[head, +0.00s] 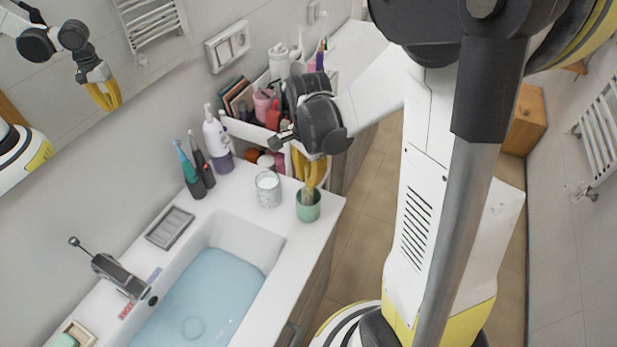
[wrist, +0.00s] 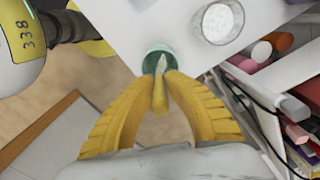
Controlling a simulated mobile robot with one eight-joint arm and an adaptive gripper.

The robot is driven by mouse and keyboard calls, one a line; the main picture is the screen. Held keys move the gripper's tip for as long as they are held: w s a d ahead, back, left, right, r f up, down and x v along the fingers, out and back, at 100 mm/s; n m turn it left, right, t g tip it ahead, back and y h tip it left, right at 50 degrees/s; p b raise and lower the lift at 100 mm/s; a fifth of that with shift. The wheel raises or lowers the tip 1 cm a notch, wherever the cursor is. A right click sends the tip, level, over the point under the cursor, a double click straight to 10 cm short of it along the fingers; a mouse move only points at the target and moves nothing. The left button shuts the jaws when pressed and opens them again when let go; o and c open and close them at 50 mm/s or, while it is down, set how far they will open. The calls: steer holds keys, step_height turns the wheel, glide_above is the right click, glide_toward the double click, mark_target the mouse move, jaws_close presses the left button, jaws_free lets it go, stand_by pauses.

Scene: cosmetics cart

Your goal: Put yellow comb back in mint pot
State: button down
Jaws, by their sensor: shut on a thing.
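In the wrist view the fingers (wrist: 161,78) are closed around the yellow comb (wrist: 158,98), which is held between the fingertips. The comb's far end lies over the mouth of the pot (wrist: 148,65), apparently at or inside the rim; how deep I cannot tell. In the head view the fingers largely hide the comb.
A clear glass (head: 268,189) with white contents stands just left of the pot. Toothbrushes (head: 188,168) and a white-and-purple bottle (head: 216,135) are further left. A cosmetics cart (head: 253,131) stands behind. The filled basin (head: 205,300) is in front.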

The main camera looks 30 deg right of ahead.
steer(key=c, duration=0.9)
jaws_free()
steer(key=shift+r+p, duration=3.7)
steer(key=shift+r, duration=1.35)
steer(key=shift+f, duration=0.1)
